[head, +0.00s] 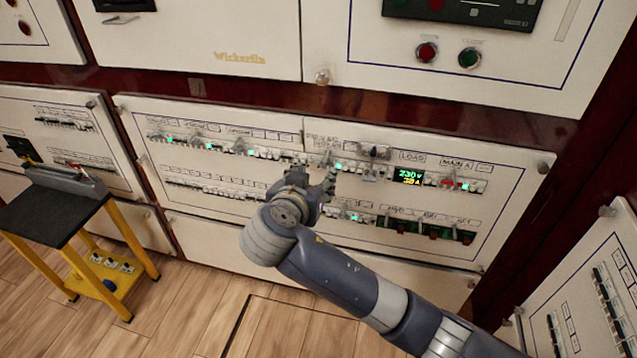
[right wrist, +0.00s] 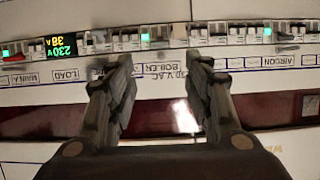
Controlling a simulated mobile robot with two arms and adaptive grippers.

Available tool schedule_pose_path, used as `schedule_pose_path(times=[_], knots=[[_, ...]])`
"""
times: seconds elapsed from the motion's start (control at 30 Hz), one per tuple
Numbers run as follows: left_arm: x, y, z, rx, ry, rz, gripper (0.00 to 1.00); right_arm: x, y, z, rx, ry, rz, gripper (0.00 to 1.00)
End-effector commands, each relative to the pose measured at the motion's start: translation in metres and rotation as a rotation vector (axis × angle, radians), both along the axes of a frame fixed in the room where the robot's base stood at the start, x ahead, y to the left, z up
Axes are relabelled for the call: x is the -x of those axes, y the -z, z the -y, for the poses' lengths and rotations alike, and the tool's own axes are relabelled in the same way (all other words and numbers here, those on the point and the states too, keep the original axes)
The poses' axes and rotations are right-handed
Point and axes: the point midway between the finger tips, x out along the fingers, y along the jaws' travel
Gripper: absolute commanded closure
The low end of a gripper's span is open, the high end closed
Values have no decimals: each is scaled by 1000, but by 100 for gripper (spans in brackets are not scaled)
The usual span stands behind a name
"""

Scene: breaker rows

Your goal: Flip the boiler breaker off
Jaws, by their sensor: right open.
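The panel's upper breaker row holds the boiler breaker (head: 325,162), under a label that reads 230 V AC and BOILER. A green light is lit beside it. In the right wrist view the panel is upside down, and the boiler breaker (right wrist: 158,37) lies beyond the gap between my fingertips, with its label (right wrist: 165,72) between the fingers. My right gripper (head: 328,180) is open and empty, close in front of the panel; it also shows in the right wrist view (right wrist: 161,60). I see no contact with a lever. The exact lever position is too small to tell. My left gripper is not in view.
A load display (head: 409,176) reads 230 V, with the main switch (head: 447,182) to its right. A lower breaker row (head: 225,190) runs beneath. A yellow-legged stand (head: 128,235) is on the floor at left. Another breaker panel (head: 590,290) stands at lower right.

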Motion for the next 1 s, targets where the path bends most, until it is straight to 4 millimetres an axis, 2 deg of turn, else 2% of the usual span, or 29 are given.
schedule_pose_path(times=[0.17,0.4,0.6,0.77,1.0], knots=[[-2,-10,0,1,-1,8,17,-20,8,8,3,4,1,53],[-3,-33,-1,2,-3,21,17,-62,27,21,5,3,0,53],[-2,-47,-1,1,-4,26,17,-85,37,28,3,1,-1,53],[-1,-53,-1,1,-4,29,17,-92,40,30,1,0,-1,53],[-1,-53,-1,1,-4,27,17,-93,40,31,0,0,-2,53]])
